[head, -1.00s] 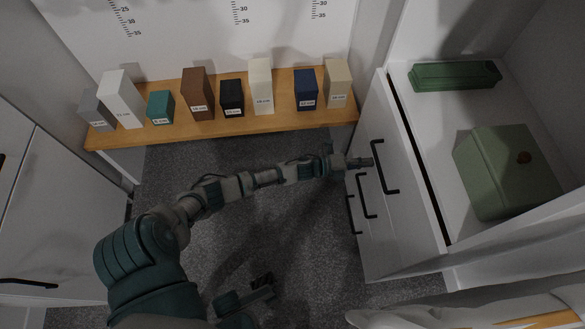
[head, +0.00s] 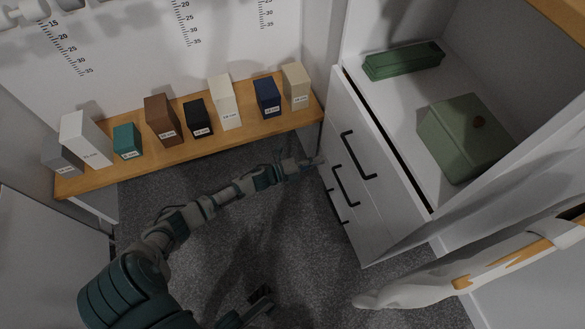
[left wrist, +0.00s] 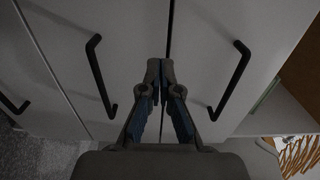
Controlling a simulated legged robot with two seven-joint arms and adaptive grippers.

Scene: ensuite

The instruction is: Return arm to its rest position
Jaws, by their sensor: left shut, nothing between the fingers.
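My left arm reaches across the middle of the head view from the lower left. Its gripper (head: 314,162) is at the upper left edge of the white drawer unit (head: 372,215), near the black handles. In the left wrist view the left gripper (left wrist: 161,66) is shut and empty, its fingertips in front of the gap between two white fronts. A black handle (left wrist: 101,76) is on its left and another black handle (left wrist: 231,80) is on its right, both apart from the fingers.
A wooden shelf (head: 88,182) holds several labelled blocks behind the arm. A green box (head: 462,140) and a long dark green case (head: 403,60) lie on the white unit at right. A pale, wood-patched object (head: 430,287) is at lower right. Grey floor (head: 240,225) is open below.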

